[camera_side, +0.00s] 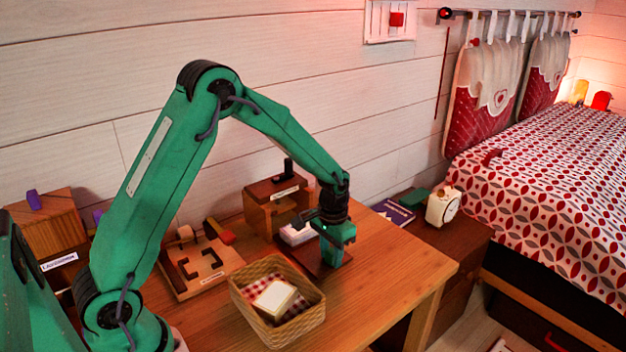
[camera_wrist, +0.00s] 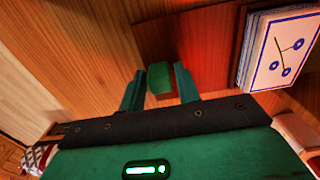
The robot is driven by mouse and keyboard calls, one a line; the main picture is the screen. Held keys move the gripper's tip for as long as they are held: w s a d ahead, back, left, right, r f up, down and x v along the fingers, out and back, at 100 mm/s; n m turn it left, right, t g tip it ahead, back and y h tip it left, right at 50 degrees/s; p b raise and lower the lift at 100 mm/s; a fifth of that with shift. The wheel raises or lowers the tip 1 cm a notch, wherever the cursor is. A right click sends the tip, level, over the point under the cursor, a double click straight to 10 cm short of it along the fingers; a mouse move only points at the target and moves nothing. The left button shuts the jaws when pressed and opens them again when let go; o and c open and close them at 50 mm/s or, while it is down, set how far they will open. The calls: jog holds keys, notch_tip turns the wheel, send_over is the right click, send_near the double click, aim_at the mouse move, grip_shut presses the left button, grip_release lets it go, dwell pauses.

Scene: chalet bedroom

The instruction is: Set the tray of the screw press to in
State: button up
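The screw press (camera_side: 270,208) is a brown wooden box with a dark upright knob and a white label, standing at the back of the table. Its reddish-brown tray (camera_side: 312,260) reaches out in front of it and bears a stack of white cards (camera_side: 296,233). In the wrist view the tray (camera_wrist: 205,40) has the cards (camera_wrist: 280,48) at right and a small green block (camera_wrist: 160,77) near its edge. My gripper (camera_wrist: 160,80) has one finger on each side of this block. The fingers stand apart; whether they press on it I cannot tell.
A woven basket (camera_side: 250,295) with a checked cloth and a pale block stands close in front of the tray. A wooden board (camera_side: 200,280) with a cut-out pattern lies left. The table's right part (camera_side: 400,265) is clear up to its edge.

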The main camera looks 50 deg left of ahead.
aim_at(305, 232)
grip_shut()
jog(key=a, duration=1)
jog(key=shift+a, duration=0.3)
jog(key=shift+o, duration=1.9)
grip_release()
jog(key=shift+r, duration=0.2)
jog(key=shift+r, duration=3.75)
